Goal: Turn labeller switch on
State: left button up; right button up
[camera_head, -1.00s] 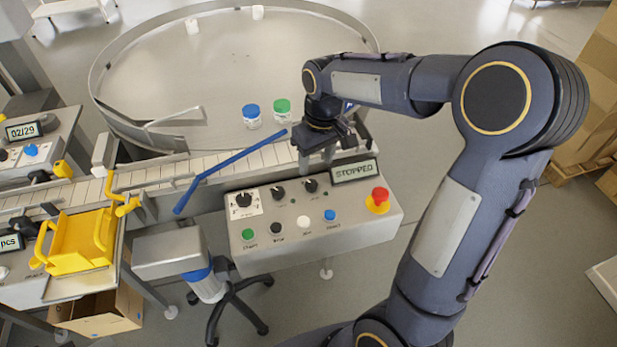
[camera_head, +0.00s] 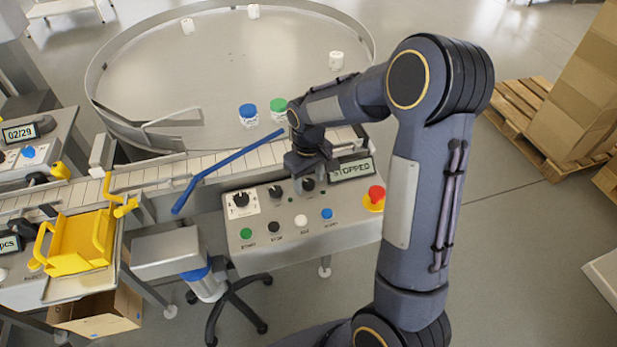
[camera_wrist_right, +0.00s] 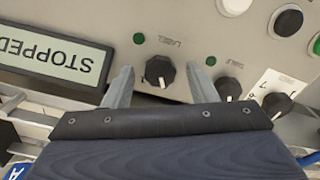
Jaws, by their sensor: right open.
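The control panel (camera_head: 262,251) of the machine has a row of three black knobs and a display (camera_head: 351,169) reading STOPPED. The right-hand knob (camera_head: 308,184), which seems to be the labeller switch, shows in the right wrist view (camera_wrist_right: 159,71) under upside-down lettering that looks like LABEL. A green lamp (camera_wrist_right: 139,38) sits beside it. My right gripper (camera_head: 303,178) is open over this knob. In the wrist view the fingers (camera_wrist_right: 161,75) stand either side of it, with gaps; I cannot tell their depth. My left gripper is out of view.
The middle knob (camera_head: 275,191) and left knob (camera_head: 241,199) lie close by. Below are several push buttons; a red emergency stop (camera_head: 376,193) stands to the right. A blue rail (camera_head: 230,162) crosses the conveyor (camera_head: 165,177) behind. Blue-lidded (camera_head: 248,114) and green-lidded (camera_head: 278,109) jars stand on the turntable.

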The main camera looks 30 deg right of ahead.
jog(key=c, duration=1)
jog(key=shift+o, duration=0.2)
jog(key=shift+m, duration=0.3)
jog(key=m+b, duration=0.1)
jog(key=m, duration=1)
jog(key=shift+r, duration=0.1)
jog(key=shift+m, duration=0.3)
jog(key=o, duration=1)
jog(key=shift+c, duration=0.2)
